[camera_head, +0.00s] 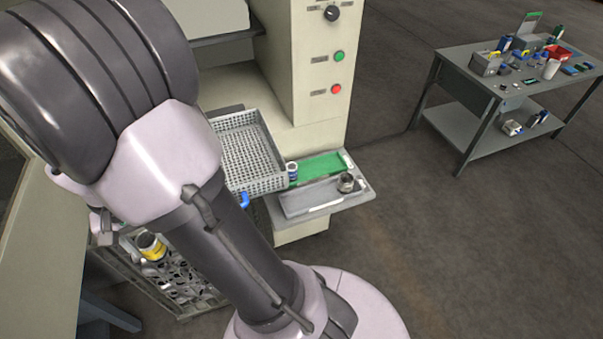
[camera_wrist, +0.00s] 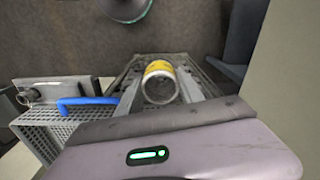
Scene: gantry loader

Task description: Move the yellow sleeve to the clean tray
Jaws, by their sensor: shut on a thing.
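The yellow sleeve (camera_wrist: 159,68), a short cylinder with a yellow band and pale metal ends, sits between the fingers of my gripper (camera_wrist: 160,88) in the wrist view. My gripper is shut on it. In the head view the sleeve (camera_head: 151,247) shows at lower left, over a crate of metal parts (camera_head: 185,290); I cannot tell its height above them. My arm hides most of the gripper there. A perforated grey tray (camera_head: 270,184) stands right of my arm and looks empty. Which tray is the clean one is not marked.
A side shelf (camera_head: 362,190) holds a green mat (camera_head: 322,167), a shallow grey tray (camera_head: 305,200), a metal ring (camera_head: 346,183) and a small blue-and-white cylinder (camera_head: 292,171). A blue handle (camera_wrist: 88,103) is near my gripper. A cluttered workbench (camera_head: 470,88) stands far right; floor between is clear.

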